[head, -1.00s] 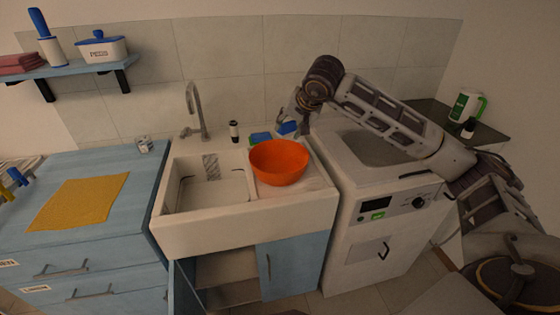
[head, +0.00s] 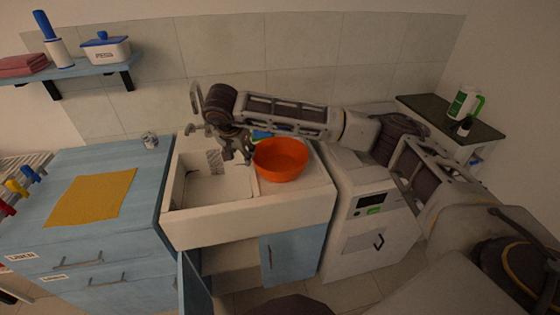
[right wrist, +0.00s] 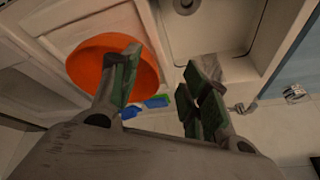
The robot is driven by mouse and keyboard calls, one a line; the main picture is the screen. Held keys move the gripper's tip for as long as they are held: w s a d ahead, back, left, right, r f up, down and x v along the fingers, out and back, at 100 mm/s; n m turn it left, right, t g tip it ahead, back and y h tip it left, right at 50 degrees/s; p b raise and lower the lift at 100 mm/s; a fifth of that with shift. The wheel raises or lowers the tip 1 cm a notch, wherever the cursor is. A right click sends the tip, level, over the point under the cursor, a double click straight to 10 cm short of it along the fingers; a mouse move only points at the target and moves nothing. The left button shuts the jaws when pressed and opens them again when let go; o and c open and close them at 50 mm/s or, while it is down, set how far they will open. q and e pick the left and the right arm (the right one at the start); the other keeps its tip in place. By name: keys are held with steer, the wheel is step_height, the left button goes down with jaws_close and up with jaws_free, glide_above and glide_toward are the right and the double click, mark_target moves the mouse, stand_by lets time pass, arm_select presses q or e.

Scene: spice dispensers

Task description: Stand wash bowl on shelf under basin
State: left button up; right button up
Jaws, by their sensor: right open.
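The orange wash bowl (head: 281,160) stands upright on the right-hand ledge of the white basin (head: 205,228). It also shows in the right wrist view (right wrist: 95,68), at the left. My right gripper (head: 236,152) is open and empty, just left of the bowl and above the basin. In the right wrist view one finger overlaps the bowl's rim and the other is over the ledge side; I cannot tell whether it touches. The shelf under the basin (head: 228,262) shows through the open left part of the cupboard. My left gripper is out of view.
A blue cupboard door (head: 196,288) stands open below the basin; the other door (head: 281,262) is shut. A washing machine (head: 362,222) stands right of the basin. A blue counter with a yellow cloth (head: 92,197) is at left. Blue and green items (right wrist: 156,101) lie behind the bowl.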

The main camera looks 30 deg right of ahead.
step_height(320, 180, down, 3)
steer(key=d+m+g+h, duration=0.1)
steer(key=d+m, duration=0.1)
steer(key=d, duration=0.1)
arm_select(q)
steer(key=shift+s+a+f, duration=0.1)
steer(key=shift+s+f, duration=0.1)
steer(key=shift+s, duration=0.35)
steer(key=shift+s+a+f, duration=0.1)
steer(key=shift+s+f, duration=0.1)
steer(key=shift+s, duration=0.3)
arm_select(e)
steer(key=m+g+h, duration=0.2)
steer(key=m+h, duration=0.1)
steer(key=m, duration=0.8)
glide_toward(281, 171)
steer(key=shift+s+r, duration=0.2)
steer(key=shift+f, duration=0.15)
steer(key=shift+b+x, duration=0.7)
steer(key=shift+x, duration=3.2)
steer(key=shift+w+d+f, duration=0.1)
steer(key=shift+d+f, duration=0.05)
steer(key=shift+f, duration=0.1)
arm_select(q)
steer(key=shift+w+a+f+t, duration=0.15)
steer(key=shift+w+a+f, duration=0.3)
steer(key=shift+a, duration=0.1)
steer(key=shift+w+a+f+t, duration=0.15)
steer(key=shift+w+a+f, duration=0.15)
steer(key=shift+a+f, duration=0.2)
